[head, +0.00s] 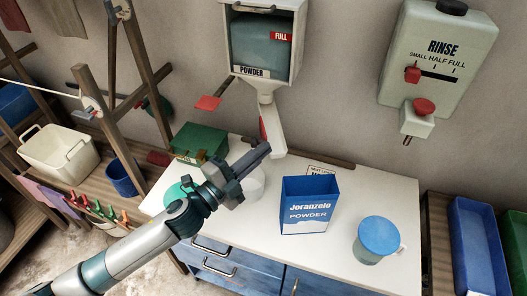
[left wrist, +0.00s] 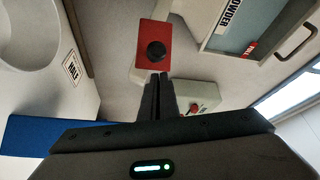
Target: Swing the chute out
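The pale chute (head: 275,133) hangs under the powder dispenser (head: 262,45) and slopes down over the counter, with a red patch (head: 263,128) on its left side. My left gripper (head: 264,152) is just left of the chute's lower end, its fingers together and nothing visible between them. In the left wrist view, a red plate (left wrist: 143,63) with a black knob (left wrist: 156,51) is straight ahead of the fingertips (left wrist: 157,78); it looks like the chute's red patch. I cannot tell whether the fingers touch it. My right gripper is not in view.
A blue powder box (head: 307,208) and a blue-lidded container (head: 377,239) stand on the white counter (head: 335,250). A pale bowl (head: 252,184) is partly behind my left gripper. A green box (head: 198,142) is at the left. The rinse dispenser (head: 437,65) is at the right.

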